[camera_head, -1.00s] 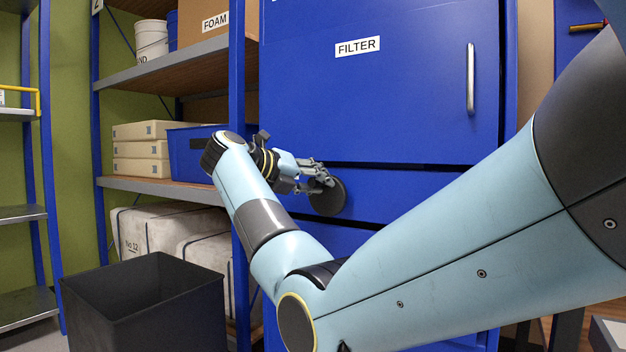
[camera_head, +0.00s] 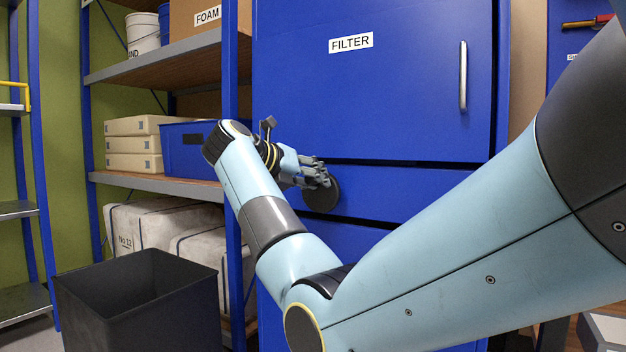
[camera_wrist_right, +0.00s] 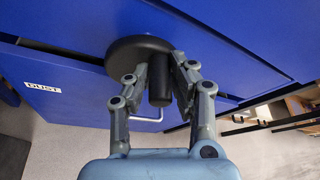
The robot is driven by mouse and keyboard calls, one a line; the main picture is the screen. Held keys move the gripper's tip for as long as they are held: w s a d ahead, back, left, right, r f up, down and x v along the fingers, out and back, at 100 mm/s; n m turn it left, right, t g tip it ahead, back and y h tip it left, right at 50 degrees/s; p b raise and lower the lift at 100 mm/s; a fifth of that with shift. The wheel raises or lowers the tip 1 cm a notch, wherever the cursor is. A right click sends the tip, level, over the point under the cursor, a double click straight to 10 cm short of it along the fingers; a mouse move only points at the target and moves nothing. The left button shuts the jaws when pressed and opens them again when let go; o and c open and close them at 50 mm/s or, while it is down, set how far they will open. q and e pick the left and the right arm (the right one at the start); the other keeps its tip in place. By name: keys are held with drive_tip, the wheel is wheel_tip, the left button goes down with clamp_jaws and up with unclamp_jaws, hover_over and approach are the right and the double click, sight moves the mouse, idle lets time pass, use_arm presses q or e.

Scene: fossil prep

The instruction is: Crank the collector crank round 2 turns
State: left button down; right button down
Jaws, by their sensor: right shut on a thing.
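The collector crank is a dark round disc (camera_head: 322,194) on the front of the blue cabinet, with a black handle that sticks out. In the right wrist view the disc (camera_wrist_right: 135,50) and the handle (camera_wrist_right: 160,84) show between my fingers. My right gripper (camera_head: 322,178) is at the crank, its fingers on either side of the handle and shut on it. It also shows in the right wrist view (camera_wrist_right: 158,82). In the head view the fingers hide the handle and part of the disc. My left gripper is not in view.
The blue cabinet has a FILTER door (camera_head: 400,90) with a metal handle (camera_head: 463,76) above the crank. A shelf rack with a blue bin (camera_head: 185,150) stands close at the left. A black open box (camera_head: 140,300) stands on the floor at the lower left.

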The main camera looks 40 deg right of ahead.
drive_tip(key=c, duration=1.2)
unclamp_jaws()
drive_tip(key=shift+d+f, duration=0.1)
drive_tip(key=shift+d, duration=0.05)
drive_tip(key=shift+o, duration=0.2)
drive_tip(key=v, duration=1.2)
